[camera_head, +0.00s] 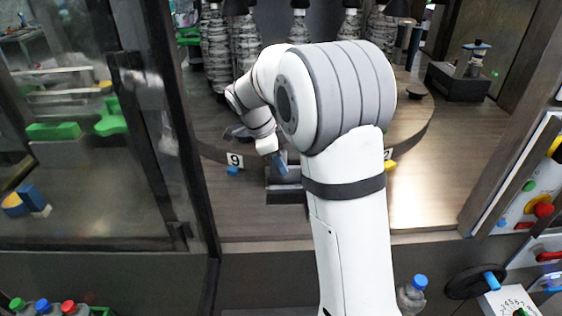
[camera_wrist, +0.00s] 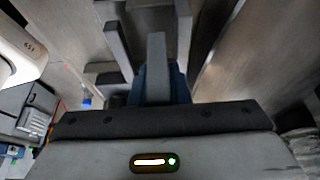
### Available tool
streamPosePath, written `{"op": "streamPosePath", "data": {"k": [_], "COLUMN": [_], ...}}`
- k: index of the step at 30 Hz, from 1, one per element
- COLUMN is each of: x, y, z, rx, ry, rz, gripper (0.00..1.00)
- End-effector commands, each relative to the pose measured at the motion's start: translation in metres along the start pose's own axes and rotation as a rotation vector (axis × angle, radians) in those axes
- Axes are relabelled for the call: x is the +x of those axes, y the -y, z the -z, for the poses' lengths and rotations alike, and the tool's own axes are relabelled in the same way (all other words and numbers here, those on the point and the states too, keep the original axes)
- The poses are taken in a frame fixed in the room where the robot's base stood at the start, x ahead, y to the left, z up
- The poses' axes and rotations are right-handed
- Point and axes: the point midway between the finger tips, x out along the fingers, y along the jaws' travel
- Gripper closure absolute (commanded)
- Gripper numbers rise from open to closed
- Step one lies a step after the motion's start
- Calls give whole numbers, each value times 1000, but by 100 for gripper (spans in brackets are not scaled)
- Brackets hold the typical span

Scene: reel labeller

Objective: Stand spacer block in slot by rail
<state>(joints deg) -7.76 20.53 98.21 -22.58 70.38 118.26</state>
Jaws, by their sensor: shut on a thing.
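The spacer block appears as a blue piece (camera_head: 281,166) at the end of my arm in the head view. In the wrist view its dark blue sides (camera_wrist: 181,84) show on both sides of a grey finger. My gripper (camera_head: 277,157) is shut on it. The block is over or at a dark slotted fixture (camera_head: 286,197) on the wooden deck. Grey upright walls of the fixture, one to the left (camera_wrist: 117,48), show beyond the finger in the wrist view. The block's lower end and the slot floor are hidden, so I cannot tell whether they touch.
A label "9" (camera_head: 235,160) with a blue piece (camera_head: 232,170) stands left of the fixture. A yellow piece (camera_head: 390,165) is to the right. Striped reels (camera_head: 217,50) stand behind. A glass door frame (camera_head: 170,130) is at left; a control panel (camera_head: 530,190) at right.

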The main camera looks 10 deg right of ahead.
Motion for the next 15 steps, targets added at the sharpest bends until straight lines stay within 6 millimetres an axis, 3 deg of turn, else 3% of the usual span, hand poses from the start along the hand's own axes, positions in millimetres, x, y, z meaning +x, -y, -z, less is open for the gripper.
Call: {"op": "streamPosePath", "data": {"k": [15], "x": [21], "y": [0], "z": [-8], "rx": [1], "ry": [0], "rz": [0], "gripper": [100]}}
